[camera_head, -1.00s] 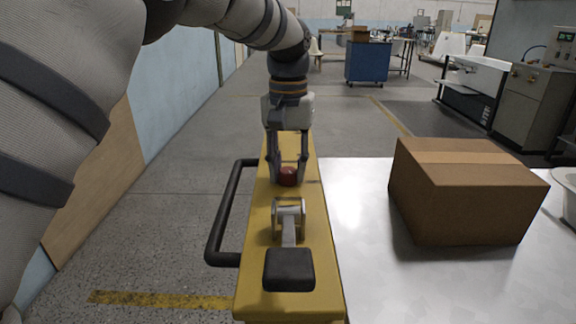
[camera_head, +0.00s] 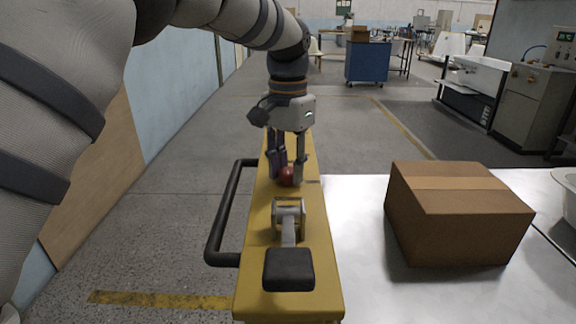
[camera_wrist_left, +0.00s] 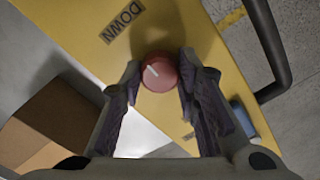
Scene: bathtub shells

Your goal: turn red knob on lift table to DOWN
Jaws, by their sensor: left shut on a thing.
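The red knob (camera_head: 286,176) sits on the yellow beam (camera_head: 325,295) of the lift table. My left gripper (camera_head: 288,178) points down with its fingers on both sides of the knob, shut on it. The left wrist view shows the round knob (camera_wrist_left: 163,77) between the fingertips. A short white mark on its face points roughly up-left, towards the DOWN label (camera_wrist_left: 122,22). The fingers partly hide the knob in the head view. The metal tabletop (camera_head: 350,270) lies right of the beam. My right gripper is not in view.
A grey lever with a black pad (camera_head: 289,269) stands on the beam in front of the knob. A black handle (camera_head: 219,215) sticks out left. A cardboard box (camera_head: 460,225) rests on the tabletop. Open floor lies left and beyond.

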